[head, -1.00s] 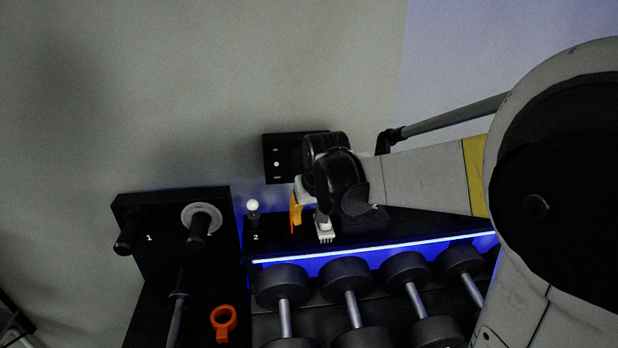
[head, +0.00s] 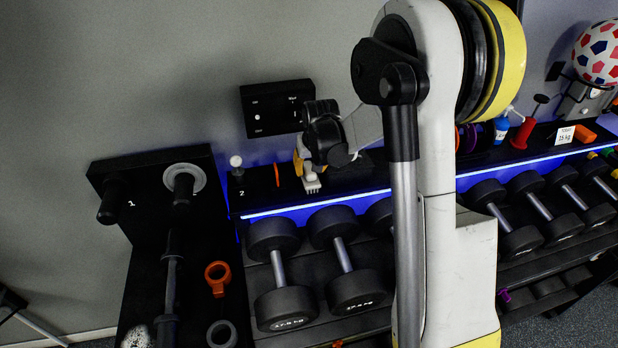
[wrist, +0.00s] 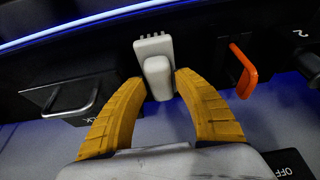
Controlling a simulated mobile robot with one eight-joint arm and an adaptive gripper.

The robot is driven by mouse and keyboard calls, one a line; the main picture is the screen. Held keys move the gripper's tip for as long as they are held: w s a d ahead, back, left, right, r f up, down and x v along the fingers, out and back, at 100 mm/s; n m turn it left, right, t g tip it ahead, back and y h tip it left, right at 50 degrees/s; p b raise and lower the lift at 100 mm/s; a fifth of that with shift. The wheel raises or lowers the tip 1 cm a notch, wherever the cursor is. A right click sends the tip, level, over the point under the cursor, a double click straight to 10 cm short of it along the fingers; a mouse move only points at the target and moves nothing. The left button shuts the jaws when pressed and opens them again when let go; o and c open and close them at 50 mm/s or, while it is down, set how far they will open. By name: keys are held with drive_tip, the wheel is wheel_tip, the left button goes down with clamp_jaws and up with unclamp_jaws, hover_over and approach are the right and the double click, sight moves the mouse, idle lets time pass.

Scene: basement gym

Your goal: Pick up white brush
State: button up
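The white brush (head: 311,183) is on the black shelf top in the head view, just below my gripper (head: 303,166). In the wrist view the white brush (wrist: 157,66) has its bristles pointing away, and its handle end lies between the yellow fingers of my gripper (wrist: 159,82). The fingers are apart, one on each side of the handle, with a thin gap seeming to show on both sides. In the head view, my wrist hides part of the fingers.
An orange hook-shaped thing (wrist: 243,70) is close beside the brush, and a metal-handled black piece (wrist: 70,98) is on its other side. A black panel (head: 272,108) is on the wall behind. Dumbbells (head: 283,290) fill the rack below the lit shelf edge (head: 318,203).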

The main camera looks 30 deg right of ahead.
drive_tip(key=shift+w+f, duration=0.3)
drive_tip(key=shift+f, duration=0.35)
drive_tip(key=shift+s, duration=0.1)
clamp_jaws()
drive_tip(key=shift+r, duration=0.1)
